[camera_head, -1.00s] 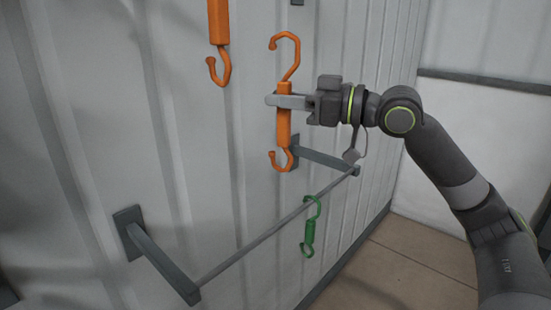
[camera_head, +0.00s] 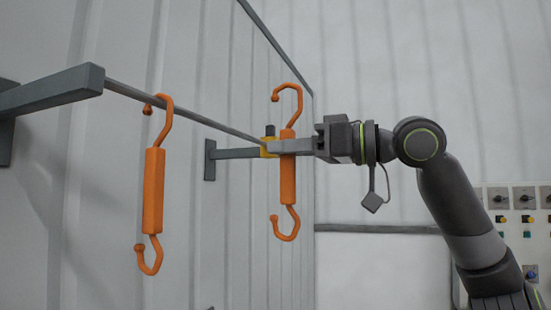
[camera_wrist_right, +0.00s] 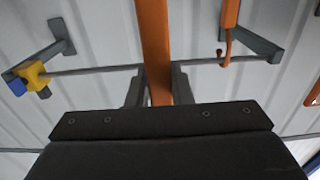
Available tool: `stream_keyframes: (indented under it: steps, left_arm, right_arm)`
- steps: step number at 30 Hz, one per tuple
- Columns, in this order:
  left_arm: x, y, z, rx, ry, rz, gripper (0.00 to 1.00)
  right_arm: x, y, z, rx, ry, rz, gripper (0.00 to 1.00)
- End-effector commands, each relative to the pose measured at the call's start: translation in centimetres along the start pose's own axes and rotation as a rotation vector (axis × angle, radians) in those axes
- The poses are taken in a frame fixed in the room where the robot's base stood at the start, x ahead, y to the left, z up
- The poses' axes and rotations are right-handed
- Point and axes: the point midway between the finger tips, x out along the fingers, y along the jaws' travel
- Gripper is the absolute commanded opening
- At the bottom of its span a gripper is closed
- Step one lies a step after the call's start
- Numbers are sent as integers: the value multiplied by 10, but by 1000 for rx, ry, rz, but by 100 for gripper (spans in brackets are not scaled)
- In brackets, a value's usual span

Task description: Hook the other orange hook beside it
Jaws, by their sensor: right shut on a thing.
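One orange hook (camera_head: 153,195) hangs from the upper grey rail (camera_head: 190,126) by its top curve, left of centre in the head view. My right gripper (camera_head: 287,146) is shut on the other orange hook (camera_head: 288,180), around its straight body just below the top curve. The held hook is upright, its top curve opening left and slightly above the rail's far end in the picture; it looks clear of the rail. In the right wrist view the held body (camera_wrist_right: 155,40) stands between the fingers, and the hanging hook (camera_wrist_right: 226,45) is to its right. My left gripper is not in view.
A wall bracket (camera_head: 55,90) carries the rail's near end. A far bracket (camera_head: 228,153), with a yellow piece (camera_head: 268,148) by it, carries the other end. A control panel (camera_head: 515,215) is at the right. The rail between the two hooks is clear.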

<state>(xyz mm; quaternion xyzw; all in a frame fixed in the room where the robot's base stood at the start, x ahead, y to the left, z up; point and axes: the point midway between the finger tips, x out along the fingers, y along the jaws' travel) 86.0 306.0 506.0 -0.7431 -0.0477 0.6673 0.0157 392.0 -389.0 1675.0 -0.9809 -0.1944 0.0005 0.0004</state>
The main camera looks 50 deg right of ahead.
Motion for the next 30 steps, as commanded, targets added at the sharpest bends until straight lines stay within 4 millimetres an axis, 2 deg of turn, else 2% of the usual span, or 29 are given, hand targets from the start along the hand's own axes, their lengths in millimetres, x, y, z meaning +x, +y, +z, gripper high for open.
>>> stream_keyframes:
  steps: [6, 30]
  left_arm:
    - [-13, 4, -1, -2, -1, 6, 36]
    - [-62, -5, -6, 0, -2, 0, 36]
  right_arm:
    - [17, 0, -2, -1, -2, -1, 0]
    - [81, -1, -2, -1, 0, -4, 0]
